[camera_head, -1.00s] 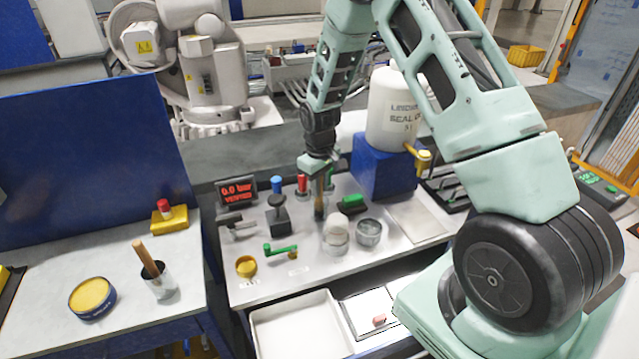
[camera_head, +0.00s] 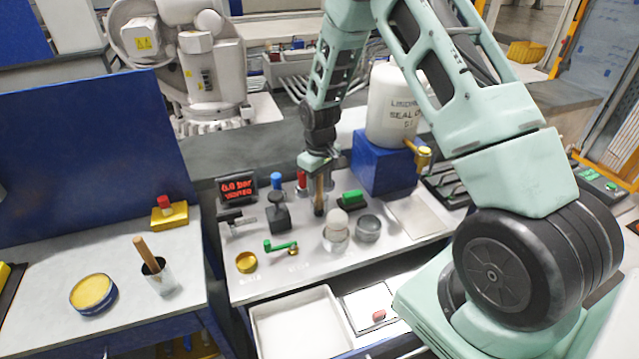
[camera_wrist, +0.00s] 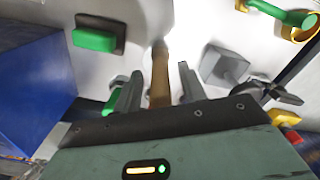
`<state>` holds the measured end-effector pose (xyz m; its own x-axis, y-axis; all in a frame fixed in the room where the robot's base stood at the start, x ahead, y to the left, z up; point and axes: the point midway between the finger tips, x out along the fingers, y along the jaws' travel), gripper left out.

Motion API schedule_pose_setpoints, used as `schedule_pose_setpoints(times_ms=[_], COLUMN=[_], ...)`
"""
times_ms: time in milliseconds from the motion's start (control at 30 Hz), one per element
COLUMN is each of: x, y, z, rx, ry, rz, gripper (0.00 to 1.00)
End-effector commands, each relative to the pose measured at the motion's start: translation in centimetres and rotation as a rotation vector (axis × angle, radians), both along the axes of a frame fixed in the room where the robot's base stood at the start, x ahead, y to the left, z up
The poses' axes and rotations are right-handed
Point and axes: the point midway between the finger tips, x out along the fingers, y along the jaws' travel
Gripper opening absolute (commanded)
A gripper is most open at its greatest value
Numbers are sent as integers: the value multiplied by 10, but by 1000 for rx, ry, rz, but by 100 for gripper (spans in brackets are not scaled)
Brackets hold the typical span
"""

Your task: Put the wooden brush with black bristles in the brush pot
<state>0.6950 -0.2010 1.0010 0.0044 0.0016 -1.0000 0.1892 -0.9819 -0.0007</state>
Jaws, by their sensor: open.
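The wooden brush with black bristles (camera_head: 319,197) stands upright, bristles down, on the grey bench top. My gripper (camera_head: 317,170) is just above it, pointing down, partly hiding the top of its handle. In the wrist view the wooden handle (camera_wrist: 160,78) lies between the two spread fingers of my gripper (camera_wrist: 158,85), with a gap visible on each side. A metal pot (camera_head: 160,280) with a wooden handle leaning in it stands on the left table and looks like the brush pot. A grey open cup (camera_head: 368,229) is on the bench, right of the brush.
A jar with a pale round top (camera_head: 336,228) stands close to the brush. A green block (camera_head: 352,197), a black-based knob (camera_head: 278,213), a green lever valve (camera_head: 281,246) and a blue stand (camera_head: 384,168) surround it. A yellow tin (camera_head: 92,294) is beside the pot.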

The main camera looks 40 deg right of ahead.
Motion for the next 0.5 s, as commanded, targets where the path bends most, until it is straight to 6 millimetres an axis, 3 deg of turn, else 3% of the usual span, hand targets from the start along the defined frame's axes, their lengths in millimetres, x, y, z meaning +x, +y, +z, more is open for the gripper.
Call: schedule_pose_setpoints(times_ms=[167,500], x=[1,1], y=[0,0], z=[23,91], rx=[-1,-1], ry=[-6,-6], rz=[0,0], gripper=[41,41])
